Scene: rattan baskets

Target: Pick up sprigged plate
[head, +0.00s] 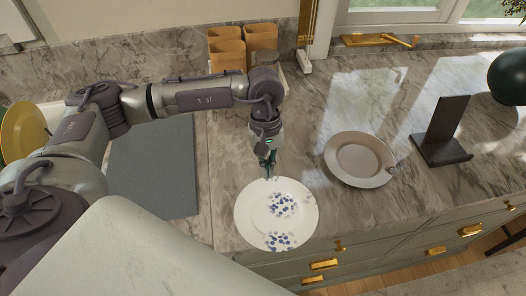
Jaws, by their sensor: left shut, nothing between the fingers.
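The sprigged plate (257,213) is white with clusters of blue sprigs. It lies near the front edge of the marble counter, and its near rim reaches the edge. My left gripper (268,175) is shut and points down at the plate's far rim. Its fingertips overlap that rim in the head view. I cannot tell whether they touch it. Nothing shows between the fingers. My right gripper is not in view.
A plain beige plate (359,158) lies to the right, with a dark stand (444,130) beyond it. Orange canisters (227,53) stand at the back wall. A grey mat (152,170) and a yellow plate (22,130) are at left. Drawers with brass handles (320,264) lie below the counter.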

